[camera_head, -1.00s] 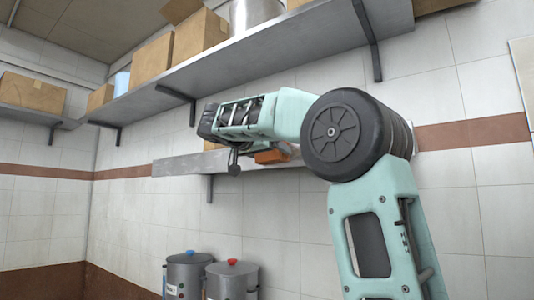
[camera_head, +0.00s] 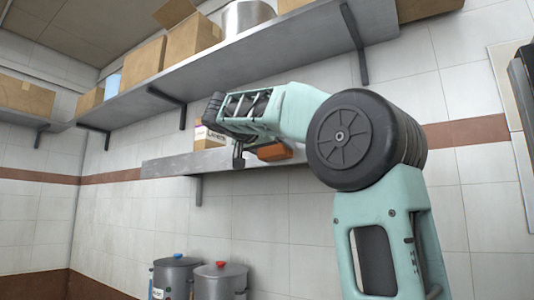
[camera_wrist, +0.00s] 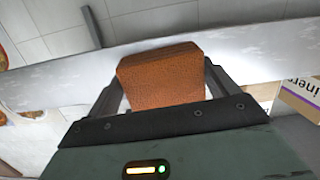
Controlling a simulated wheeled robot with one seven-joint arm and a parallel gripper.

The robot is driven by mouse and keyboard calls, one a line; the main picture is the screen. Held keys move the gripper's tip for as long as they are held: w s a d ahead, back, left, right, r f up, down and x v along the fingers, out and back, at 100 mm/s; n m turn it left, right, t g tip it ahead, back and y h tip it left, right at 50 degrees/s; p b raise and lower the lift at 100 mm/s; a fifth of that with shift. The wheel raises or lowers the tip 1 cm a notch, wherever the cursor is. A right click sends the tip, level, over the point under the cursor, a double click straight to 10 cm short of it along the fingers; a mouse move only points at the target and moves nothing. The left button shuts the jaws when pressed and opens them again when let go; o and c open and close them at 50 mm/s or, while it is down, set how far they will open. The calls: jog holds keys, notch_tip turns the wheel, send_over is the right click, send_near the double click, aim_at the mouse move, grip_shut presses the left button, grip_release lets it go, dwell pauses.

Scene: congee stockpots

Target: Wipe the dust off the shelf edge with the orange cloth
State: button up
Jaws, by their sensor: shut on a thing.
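The orange cloth (camera_wrist: 160,78) is a thick, folded block held between the two fingers of my gripper (camera_wrist: 162,88), which is shut on it. In the head view the cloth (camera_head: 275,152) shows below my forearm, at the lower wall shelf (camera_head: 165,168). In the wrist view the grey metal shelf edge (camera_wrist: 55,78) runs across behind the cloth, with pale, whitish dust patches at left and right. The cloth overlaps the edge in the picture; I cannot tell for sure whether it touches. My arm hides part of the shelf in the head view.
A labelled carton (camera_head: 208,136) stands on the lower shelf beside my wrist; a purple-and-white box (camera_wrist: 300,98) shows at right in the wrist view. The upper shelf (camera_head: 235,70) with brackets and cartons hangs above my arm. Two lidded stockpots (camera_head: 220,280) stand below.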

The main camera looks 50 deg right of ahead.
aim_at(258, 155)
jog(key=shift+s+d+b, duration=0.2)
jog(key=shift+s+b, duration=0.85)
jog(key=shift+s, duration=0.55)
jog(key=shift+s+d+b, duration=0.15)
jog(key=shift+s+b, duration=0.85)
jog(key=shift+s, duration=0.6)
jog(key=shift+f, duration=0.1)
jog(key=shift+w+a, duration=0.2)
jog(key=shift+w, duration=1.8)
jog(key=shift+w+a+p, duration=0.15)
jog(key=shift+w+p, duration=0.5)
jog(key=shift+w, duration=1.15)
jog(key=shift+w+a+p, duration=0.1)
jog(key=shift+w+p, duration=0.55)
jog(key=shift+w, duration=1.1)
jog(key=a+b, duration=0.1)
jog(key=a, duration=0.5)
jog(key=shift+s, duration=0.25)
jog(key=shift+a, duration=0.15)
